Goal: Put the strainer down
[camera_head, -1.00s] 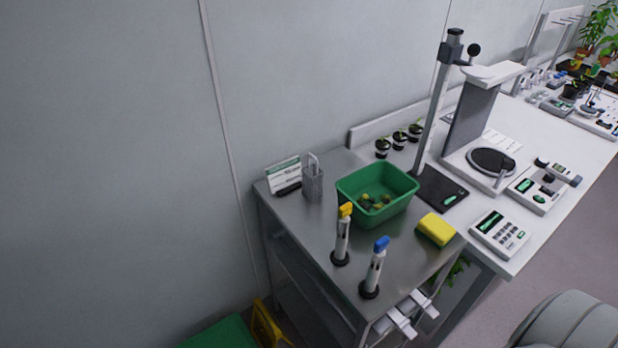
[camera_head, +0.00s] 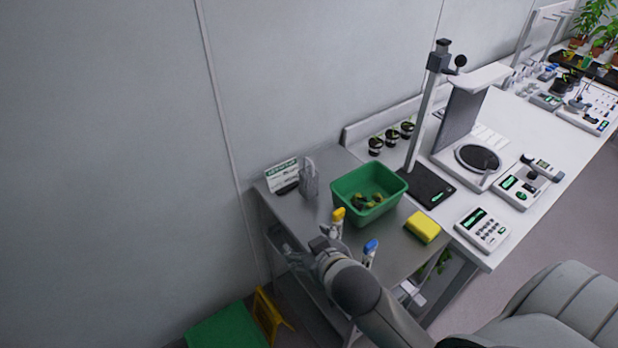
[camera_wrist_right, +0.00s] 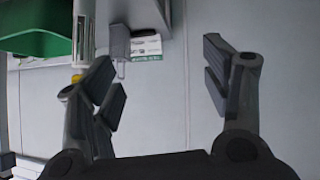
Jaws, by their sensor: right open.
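A grey upright holder with a thin loop on top (camera_head: 309,180), which may be the strainer, stands on the steel cart (camera_head: 290,213) beside a label card. It also shows upside down in the right wrist view (camera_wrist_right: 120,45), up and left between the fingers. My right gripper (camera_head: 290,255) is low over the cart's front left edge, partly hidden by my own arm. In the right wrist view it (camera_wrist_right: 162,88) is open with nothing between its fingers. My left gripper is out of view. No strainer is held.
A green tub (camera_head: 345,205) with several small plants, a yellow sponge (camera_head: 423,227), and yellow-capped (camera_head: 337,220) and blue-capped (camera_head: 370,250) tools stand on the cart. A white bench (camera_head: 515,228) with instruments adjoins at right. A green box (camera_head: 228,328) is on the floor.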

